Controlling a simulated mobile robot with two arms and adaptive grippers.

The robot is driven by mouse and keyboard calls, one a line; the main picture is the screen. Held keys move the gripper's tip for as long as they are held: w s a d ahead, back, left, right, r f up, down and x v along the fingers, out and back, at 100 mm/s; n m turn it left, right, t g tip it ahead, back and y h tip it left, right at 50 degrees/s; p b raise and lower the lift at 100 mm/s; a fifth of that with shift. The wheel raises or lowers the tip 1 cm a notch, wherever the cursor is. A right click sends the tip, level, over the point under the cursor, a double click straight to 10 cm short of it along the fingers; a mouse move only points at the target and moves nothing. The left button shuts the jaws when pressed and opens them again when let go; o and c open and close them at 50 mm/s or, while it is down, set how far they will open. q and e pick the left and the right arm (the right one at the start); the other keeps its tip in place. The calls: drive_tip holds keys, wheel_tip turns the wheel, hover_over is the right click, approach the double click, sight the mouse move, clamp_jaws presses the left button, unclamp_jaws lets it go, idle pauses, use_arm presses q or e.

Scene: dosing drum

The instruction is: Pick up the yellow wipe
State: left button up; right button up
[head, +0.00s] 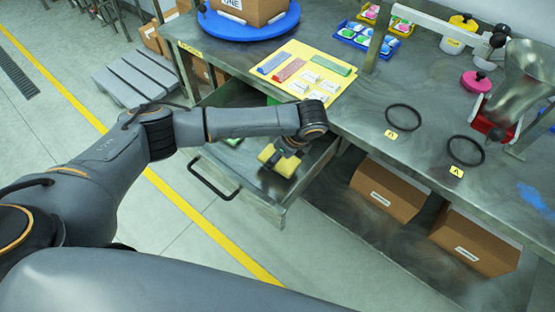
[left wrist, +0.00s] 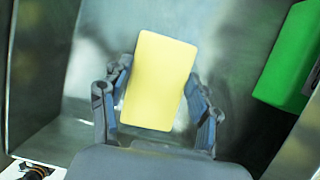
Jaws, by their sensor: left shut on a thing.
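The yellow wipe (head: 267,154) is over the open drawer (head: 262,204), at the end of my left arm in the head view. My left gripper (head: 284,160) is shut on it there. In the left wrist view the yellow wipe (left wrist: 160,75) sits between the two fingers of my left gripper (left wrist: 158,95), with a finger against each side. Whether the wipe still touches the drawer floor I cannot tell. My right gripper is not in view.
A green item (left wrist: 288,60) lies beside the wipe in the drawer. The workbench (head: 370,110) above holds a yellow sheet (head: 345,72) with coloured strips, two black rings (head: 403,117) and a blue turntable (head: 250,28). Cardboard boxes (head: 388,190) sit on the shelf below.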

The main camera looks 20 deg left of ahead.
use_arm(q)
drive_tip(key=s+d+r+p, duration=0.1)
drive_tip(key=s+d+r, duration=0.1)
drive_tip(key=s+r, duration=0.3)
drive_tip(key=s+d+r+p, duration=0.2)
drive_tip(key=s+r, duration=0.3)
drive_tip(key=s, duration=0.3)
drive_tip(key=shift+s+d+r, duration=0.15)
drive_tip(key=shift+d+r, duration=0.15)
drive_tip(key=shift+r, duration=0.1)
